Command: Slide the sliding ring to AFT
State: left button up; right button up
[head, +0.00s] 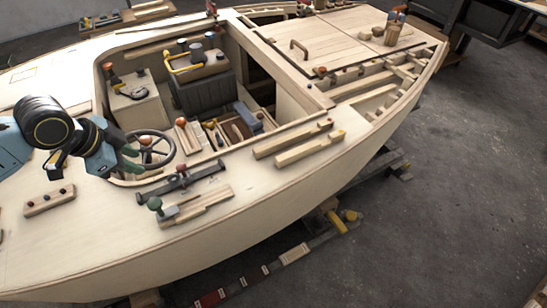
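My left gripper (137,160) reaches in from the left over the near deck. Its two green-tipped fingers look apart, with nothing seen between them. Just right of it, on the near deck, lies a dark rail (205,172) with a slider piece that has a red top (181,169). This may be the sliding ring, but its shape is too small to be sure. The fingers look apart from it. No AFT lettering is readable. My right gripper is not in view.
A steering wheel (152,149) stands in the cockpit beside the gripper. A green-knobbed lever (155,204) and wooden block (205,199) lie nearer on the deck. A small wooden block (49,201) sits at left. The foredeck at lower left is mostly clear.

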aim_at(170, 176)
pick_arm(q)
jog(key=b+x, duration=0.2)
jog(key=x, duration=1)
jog(key=shift+w+d+f, duration=0.1)
jog(key=shift+w+f, duration=0.05)
jog(key=shift+f, duration=0.2)
grip_shut()
